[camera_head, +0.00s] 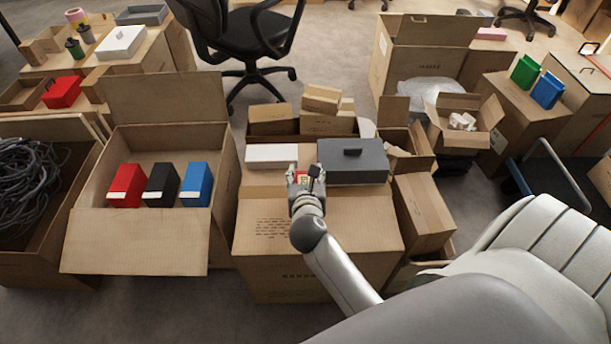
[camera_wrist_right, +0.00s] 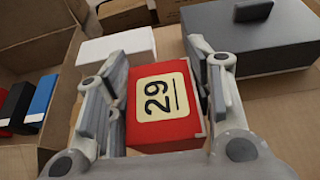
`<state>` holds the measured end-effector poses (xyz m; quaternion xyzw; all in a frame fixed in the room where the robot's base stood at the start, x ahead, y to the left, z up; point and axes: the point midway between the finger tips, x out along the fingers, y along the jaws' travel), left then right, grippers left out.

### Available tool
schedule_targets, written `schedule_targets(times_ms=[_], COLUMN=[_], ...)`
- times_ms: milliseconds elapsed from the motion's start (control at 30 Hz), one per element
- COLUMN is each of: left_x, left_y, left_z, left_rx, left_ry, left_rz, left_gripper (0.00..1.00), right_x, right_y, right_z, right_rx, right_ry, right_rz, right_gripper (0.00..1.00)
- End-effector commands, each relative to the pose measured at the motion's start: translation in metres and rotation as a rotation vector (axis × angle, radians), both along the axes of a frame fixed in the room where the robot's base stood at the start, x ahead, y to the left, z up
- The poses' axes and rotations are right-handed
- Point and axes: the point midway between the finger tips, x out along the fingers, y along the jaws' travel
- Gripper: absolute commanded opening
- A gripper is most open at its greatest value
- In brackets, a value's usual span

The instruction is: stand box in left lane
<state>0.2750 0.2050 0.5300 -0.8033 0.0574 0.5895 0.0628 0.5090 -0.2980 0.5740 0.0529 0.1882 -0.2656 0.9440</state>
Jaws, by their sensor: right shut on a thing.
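My right gripper (camera_head: 307,179) is shut on a red box (camera_wrist_right: 162,131) with a cream label reading 29. The fingers lie on two opposite sides of the box, label facing the wrist camera. In the head view the gripper hides most of this box. It is over the top of a closed carton (camera_head: 275,218), between a white box and a grey case; I cannot tell if it touches the carton. An open carton (camera_head: 145,235) to the left holds a red box (camera_head: 126,186), a black box (camera_head: 161,185) and a blue box (camera_head: 197,185) side by side. My left gripper is not in view.
The white box (camera_head: 271,156) and the grey case (camera_head: 352,162) with a handle flank the gripper. A carton of dark cables (camera_head: 25,178) stands far left. More cartons stand right and behind. A black office chair (camera_head: 246,35) is at the back.

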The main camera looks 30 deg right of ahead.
Motion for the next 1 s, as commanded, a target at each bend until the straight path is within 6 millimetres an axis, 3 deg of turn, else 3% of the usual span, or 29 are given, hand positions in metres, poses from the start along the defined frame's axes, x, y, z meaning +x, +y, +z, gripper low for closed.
schedule_targets(times_ms=[33, 67, 200, 667, 1000], left_x=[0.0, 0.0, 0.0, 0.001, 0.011], left_y=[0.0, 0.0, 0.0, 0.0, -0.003], left_z=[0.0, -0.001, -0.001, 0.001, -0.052], left_rx=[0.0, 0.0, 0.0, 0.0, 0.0], left_ry=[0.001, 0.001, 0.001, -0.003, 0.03], left_rz=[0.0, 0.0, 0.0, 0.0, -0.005], left_gripper=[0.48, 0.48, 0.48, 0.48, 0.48], right_x=[0.0, 0.0, 0.0, -0.005, -0.049], right_y=[0.0, 0.0, 0.0, 0.003, 0.03], right_z=[-0.001, -0.002, -0.001, 0.004, 0.026], right_rx=[-0.001, 0.001, 0.001, 0.0, 0.002], right_ry=[0.0, 0.001, 0.001, 0.001, 0.002], right_rz=[0.0, 0.0, 0.0, 0.001, 0.001], right_gripper=[0.03, 0.52, 0.7, 0.7, 0.7])
